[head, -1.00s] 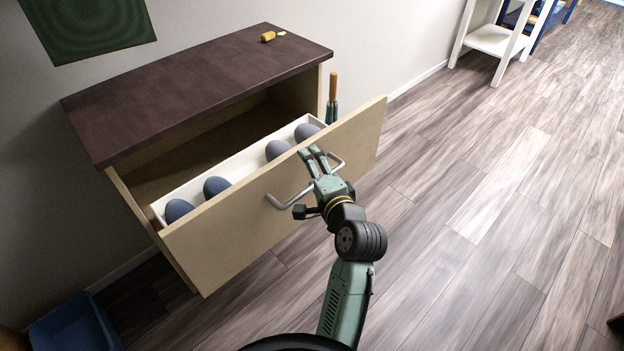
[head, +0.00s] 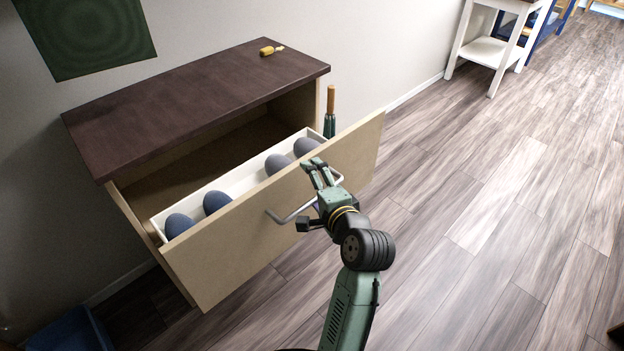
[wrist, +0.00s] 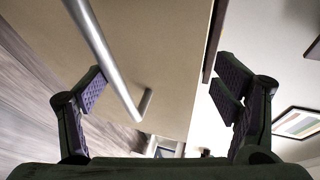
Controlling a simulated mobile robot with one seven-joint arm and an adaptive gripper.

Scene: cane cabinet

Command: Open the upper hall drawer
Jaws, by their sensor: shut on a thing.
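The upper drawer (head: 260,235) of the dark-topped cabinet stands well out. Its pale front panel also shows in the wrist view (wrist: 165,50). A metal bar handle (head: 289,214) is fixed to the front; it crosses the left part of the wrist view (wrist: 105,55). My gripper (head: 315,166) is at the handle's right part, by the upper edge of the drawer front, and hides some of the bar.
A white tray (head: 240,179) in the drawer holds several blue-grey egg-shaped things. A wooden-handled item (head: 330,110) stands beside the cabinet. A blue bin (head: 68,333) sits lower left. Floor to the right is clear.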

